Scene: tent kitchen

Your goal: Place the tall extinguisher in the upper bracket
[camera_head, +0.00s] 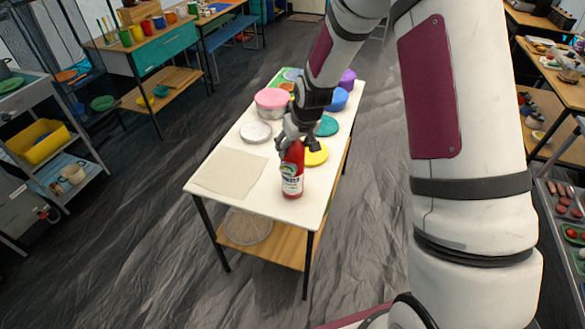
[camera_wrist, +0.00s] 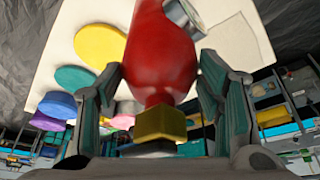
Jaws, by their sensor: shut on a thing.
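I cannot make out an upper bracket in either view.
The white table (camera_head: 213,190) also bears a beige mat (camera_head: 230,171), a pink pot (camera_head: 272,100), a white round lid (camera_head: 256,132), a yellow disc (camera_head: 315,154) and a teal disc (camera_head: 327,126). Shelves with a yellow bin (camera_head: 38,140) stand left. A small red thing (camera_head: 47,214) is beside them.

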